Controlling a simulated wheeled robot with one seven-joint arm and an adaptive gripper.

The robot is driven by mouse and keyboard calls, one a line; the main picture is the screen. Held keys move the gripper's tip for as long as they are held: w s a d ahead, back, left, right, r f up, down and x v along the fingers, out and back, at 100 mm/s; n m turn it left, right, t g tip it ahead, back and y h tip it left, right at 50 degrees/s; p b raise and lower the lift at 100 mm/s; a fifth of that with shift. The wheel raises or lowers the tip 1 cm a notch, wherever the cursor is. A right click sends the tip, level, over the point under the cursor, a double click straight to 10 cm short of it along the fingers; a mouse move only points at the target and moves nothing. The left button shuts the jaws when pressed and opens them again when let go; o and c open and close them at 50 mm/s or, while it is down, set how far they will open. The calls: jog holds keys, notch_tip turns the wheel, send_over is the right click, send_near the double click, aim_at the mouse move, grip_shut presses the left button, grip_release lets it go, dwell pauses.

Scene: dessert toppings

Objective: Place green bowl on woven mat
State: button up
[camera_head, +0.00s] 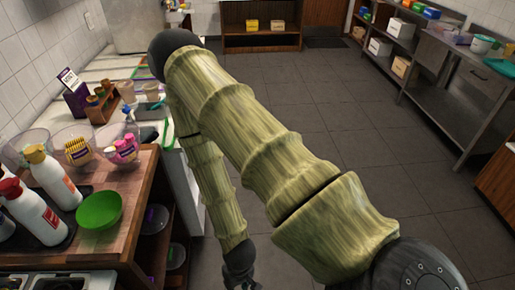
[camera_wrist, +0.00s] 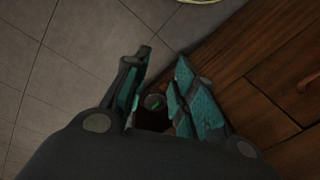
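The green bowl (camera_head: 99,209) sits upright and empty on the wooden counter at the left in the head view. I cannot make out a woven mat for certain in either view. My gripper (camera_head: 240,268) hangs low over the floor, to the right of the counter and apart from the bowl. In the wrist view my gripper (camera_wrist: 163,58) has its two teal-padded fingers spread with nothing held between them. The bowl cannot be recognised in the wrist view.
Open tiled floor (camera_head: 395,150) lies to the right. Wooden drawers (camera_wrist: 270,75) fill the wrist view's right.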

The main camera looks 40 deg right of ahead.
jog(key=s+d+f+n+h, duration=0.1)
jog(key=s+d+f, duration=0.1)
jog(key=s, duration=0.4)
jog(key=shift+s+d, duration=0.25)
jog(key=shift+d, duration=0.35)
